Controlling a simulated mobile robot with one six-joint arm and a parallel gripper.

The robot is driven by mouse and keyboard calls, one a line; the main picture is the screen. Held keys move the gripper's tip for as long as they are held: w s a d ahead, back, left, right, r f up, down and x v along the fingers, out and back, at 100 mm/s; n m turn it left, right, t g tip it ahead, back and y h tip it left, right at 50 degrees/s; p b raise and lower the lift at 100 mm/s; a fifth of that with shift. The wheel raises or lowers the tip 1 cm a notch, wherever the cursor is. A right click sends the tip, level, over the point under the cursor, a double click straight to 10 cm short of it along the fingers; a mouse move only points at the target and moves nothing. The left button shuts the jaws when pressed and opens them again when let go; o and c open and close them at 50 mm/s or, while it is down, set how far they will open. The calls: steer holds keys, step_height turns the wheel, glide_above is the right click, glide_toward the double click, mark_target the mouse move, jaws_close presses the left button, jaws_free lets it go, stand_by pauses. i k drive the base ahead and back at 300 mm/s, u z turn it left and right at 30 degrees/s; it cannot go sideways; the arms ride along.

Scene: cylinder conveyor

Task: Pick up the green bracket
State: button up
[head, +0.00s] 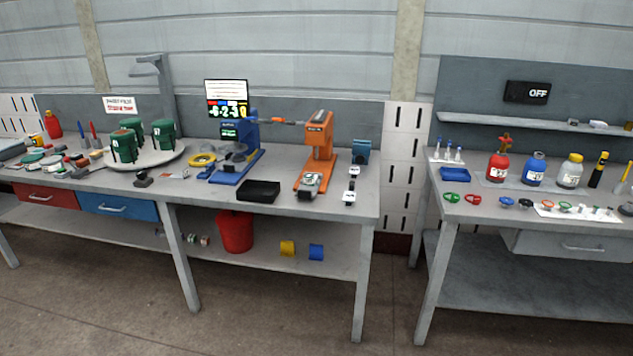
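No thing stands out clearly as a green bracket at this size. Several green items show in the head view. Three dark green, can-like units (163,134) stand on a round grey plate (148,160) on the left bench. A flat green piece (32,157) lies among clutter at that bench's left end. A small green item (452,198) lies near the front edge of the right bench, beside a similar red one (475,199). I cannot tell if any of these is the bracket. My gripper is not in view.
The left bench (345,205) holds a black tray (258,191), a blue stand (238,165) and an orange press (317,150). A red bucket (236,232) stands on its lower shelf. The right bench (440,212) carries several bottles. A floor gap separates the benches.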

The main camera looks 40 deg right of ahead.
mark_target(309, 181)
steer(key=u, duration=0.05)
steer(key=i, duration=1)
steer(key=z, duration=0.05)
